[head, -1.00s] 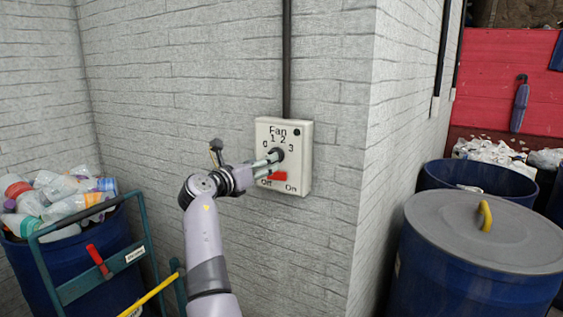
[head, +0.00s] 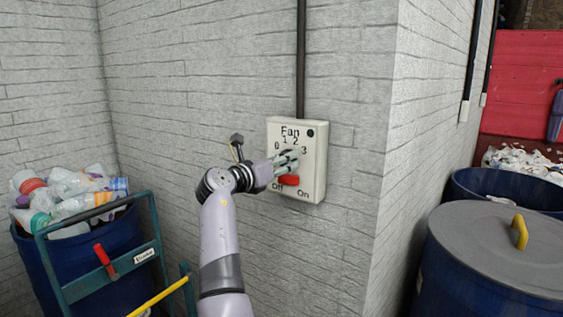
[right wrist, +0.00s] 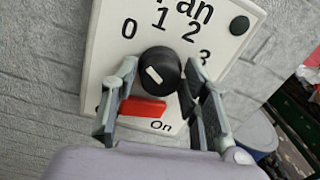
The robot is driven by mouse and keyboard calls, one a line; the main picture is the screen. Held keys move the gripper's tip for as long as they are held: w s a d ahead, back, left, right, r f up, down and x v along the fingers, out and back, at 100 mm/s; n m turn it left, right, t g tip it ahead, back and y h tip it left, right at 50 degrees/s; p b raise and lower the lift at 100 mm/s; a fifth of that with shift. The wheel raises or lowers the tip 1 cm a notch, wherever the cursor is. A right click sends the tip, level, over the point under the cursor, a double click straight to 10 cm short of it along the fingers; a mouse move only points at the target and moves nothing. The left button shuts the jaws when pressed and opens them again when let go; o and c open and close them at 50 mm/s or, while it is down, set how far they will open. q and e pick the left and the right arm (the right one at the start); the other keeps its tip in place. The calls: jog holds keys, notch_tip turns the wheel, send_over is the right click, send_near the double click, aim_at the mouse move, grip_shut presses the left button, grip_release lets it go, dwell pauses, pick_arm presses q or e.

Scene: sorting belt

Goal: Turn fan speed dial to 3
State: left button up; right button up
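The fan panel (head: 312,180) is a pale box on the brick wall, marked 0, 1, 2, 3 around its dial. The black dial (right wrist: 168,62) shows in the right wrist view with a white mark on its face; I cannot tell surely which number the mark indicates. My right gripper (head: 290,157) is at the panel and covers most of the dial in the head view. It also shows in the right wrist view (right wrist: 160,70), open, with one finger on each side of the dial and small gaps visible. My left gripper is not in view.
A red switch (head: 289,180) with Off and On labels sits just below the dial, close to the fingers. A dark conduit (head: 301,60) runs up from the panel. A bin of bottles (head: 75,270) stands at left, lidded blue barrel (head: 490,265) at right.

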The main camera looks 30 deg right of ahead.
jog(key=c, duration=0.7)
